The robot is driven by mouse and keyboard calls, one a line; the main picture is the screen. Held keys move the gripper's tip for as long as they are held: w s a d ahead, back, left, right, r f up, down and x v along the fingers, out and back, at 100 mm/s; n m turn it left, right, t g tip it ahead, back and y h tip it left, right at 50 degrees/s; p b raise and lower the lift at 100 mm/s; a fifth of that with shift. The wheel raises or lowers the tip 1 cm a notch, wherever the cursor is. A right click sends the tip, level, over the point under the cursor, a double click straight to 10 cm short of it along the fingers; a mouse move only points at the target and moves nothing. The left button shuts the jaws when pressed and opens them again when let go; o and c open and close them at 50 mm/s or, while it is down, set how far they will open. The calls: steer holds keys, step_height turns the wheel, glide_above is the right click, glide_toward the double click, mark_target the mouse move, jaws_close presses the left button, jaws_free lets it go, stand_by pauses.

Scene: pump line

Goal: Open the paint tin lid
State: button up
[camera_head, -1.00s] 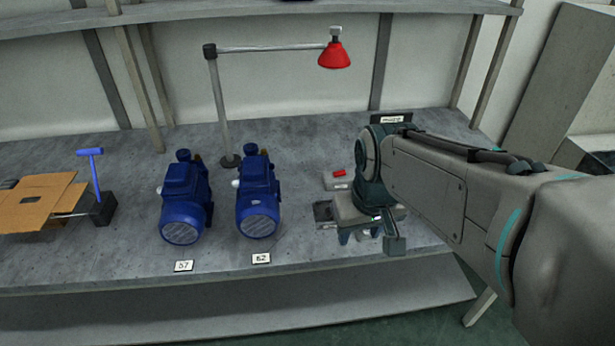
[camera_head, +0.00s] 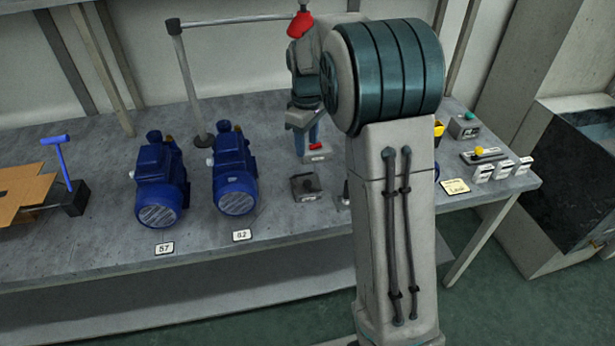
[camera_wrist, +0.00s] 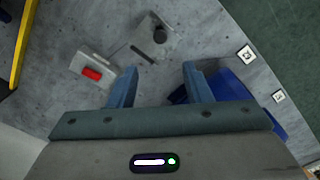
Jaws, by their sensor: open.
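I cannot make out a paint tin or its lid in either view; my own arm hides part of the bench in the head view. A yellow-rimmed dark thing (camera_head: 439,130) shows only in part behind my arm, and I cannot tell what it is. My gripper (camera_head: 313,143) has blue fingers and hangs over the bench, close to a grey box with a red button. In the wrist view my gripper (camera_wrist: 160,70) is open, with nothing between its fingers.
The red-button box (camera_head: 317,157) and a dark square plate (camera_head: 305,186) are near my gripper. Two blue motors (camera_head: 158,185) (camera_head: 235,175) stand left. Small control boxes (camera_head: 483,154) and labels lie right.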

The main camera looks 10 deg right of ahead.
mark_target(307, 182)
step_height(307, 182, down, 13)
steer(key=shift+r+p, duration=0.1)
steer(key=shift+p, duration=0.2)
steer(key=shift+c, duration=0.4)
jaws_close()
